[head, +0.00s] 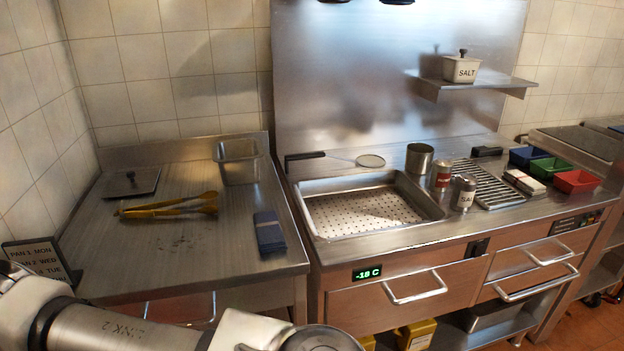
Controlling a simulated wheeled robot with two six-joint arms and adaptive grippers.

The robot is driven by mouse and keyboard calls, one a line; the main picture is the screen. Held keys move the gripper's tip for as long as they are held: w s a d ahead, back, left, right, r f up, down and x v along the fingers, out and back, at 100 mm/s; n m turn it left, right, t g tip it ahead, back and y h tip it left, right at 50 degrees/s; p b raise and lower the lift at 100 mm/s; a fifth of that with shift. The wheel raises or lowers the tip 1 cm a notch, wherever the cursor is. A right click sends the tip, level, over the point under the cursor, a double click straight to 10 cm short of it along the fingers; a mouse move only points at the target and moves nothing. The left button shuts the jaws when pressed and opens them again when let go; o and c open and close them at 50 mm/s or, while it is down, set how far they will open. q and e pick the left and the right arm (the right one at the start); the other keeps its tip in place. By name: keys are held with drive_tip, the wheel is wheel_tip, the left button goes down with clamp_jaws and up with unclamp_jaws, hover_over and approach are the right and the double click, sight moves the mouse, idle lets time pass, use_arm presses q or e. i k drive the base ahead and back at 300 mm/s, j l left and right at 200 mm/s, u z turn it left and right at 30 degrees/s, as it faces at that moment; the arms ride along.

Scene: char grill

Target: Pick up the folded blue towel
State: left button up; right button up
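The folded blue towel (269,232) lies flat on the left steel counter (190,245), near that counter's right edge. It is dark blue, narrow and long, with its length running from back to front. Nothing touches it or covers it. Links of my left arm cross the bottom left of the head view, in front of the counter. Neither my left gripper nor my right gripper shows in this view.
Yellow tongs (170,206) lie left of the towel. Behind are a steel pan (238,163) and a flat lid (131,183). A sign (35,258) stands at the left front. Right of the towel is a perforated basin (365,212). Bare counter surrounds the towel.

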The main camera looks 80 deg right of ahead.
sight(270, 237)
drive_tip(key=z, duration=2.45)
